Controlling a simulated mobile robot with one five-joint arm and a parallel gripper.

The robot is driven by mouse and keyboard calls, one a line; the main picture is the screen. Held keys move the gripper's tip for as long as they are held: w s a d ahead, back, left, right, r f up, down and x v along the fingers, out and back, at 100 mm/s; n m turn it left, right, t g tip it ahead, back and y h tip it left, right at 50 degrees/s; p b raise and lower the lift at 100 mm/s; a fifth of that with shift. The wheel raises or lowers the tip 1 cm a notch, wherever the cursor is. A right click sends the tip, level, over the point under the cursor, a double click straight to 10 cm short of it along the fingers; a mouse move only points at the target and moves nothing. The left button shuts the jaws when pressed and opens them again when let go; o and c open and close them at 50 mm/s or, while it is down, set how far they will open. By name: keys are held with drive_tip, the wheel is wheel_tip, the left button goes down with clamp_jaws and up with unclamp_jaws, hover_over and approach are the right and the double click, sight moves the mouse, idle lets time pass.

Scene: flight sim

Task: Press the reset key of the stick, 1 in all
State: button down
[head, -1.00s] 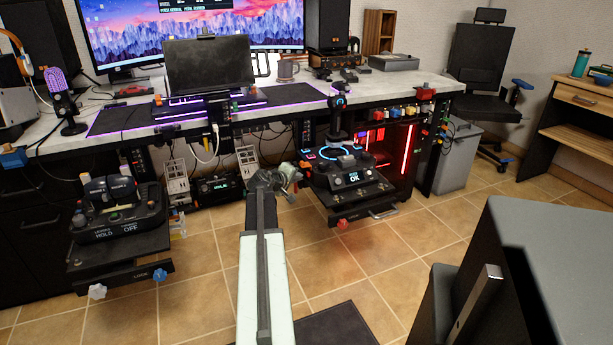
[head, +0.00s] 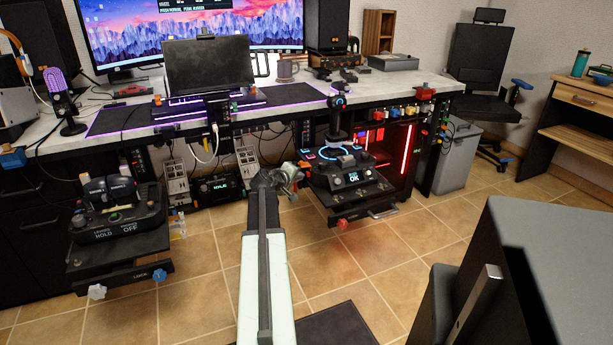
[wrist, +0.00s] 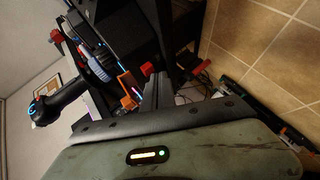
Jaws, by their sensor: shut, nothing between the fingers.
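The black stick (head: 335,122) stands upright on its base at the right part of the desk front, with glowing blue and red rings and keys around its foot. The base has a small display (head: 354,177) reading OK. I cannot tell which key is the reset key. My gripper (head: 298,172) is just left of the stick base in the head view, apart from it as far as I can see. In the wrist view the stick's grip (wrist: 45,108) shows at the left, and my gripper's fingers (wrist: 153,78) are shut and empty.
The stick base rests on a black shelf (head: 362,212) with a red knob below. A throttle unit (head: 118,212) sits on a similar shelf at the left. The desk edge (head: 260,120) runs above. The tiled floor (head: 400,262) is open in front, and a dark grey block (head: 560,260) fills the lower right.

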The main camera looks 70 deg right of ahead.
drive_tip(key=shift+s+d, duration=0.3)
drive_tip(key=shift+s, duration=0.05)
idle(0.5)
drive_tip(key=shift+w+a, duration=0.6)
drive_tip(key=shift+w, duration=0.1)
drive_tip(key=w+a, duration=0.1)
drive_tip(key=w, duration=0.1)
drive_tip(key=w+a, duration=0.2)
drive_tip(key=shift+a, duration=0.1)
idle(0.4)
idle(0.6)
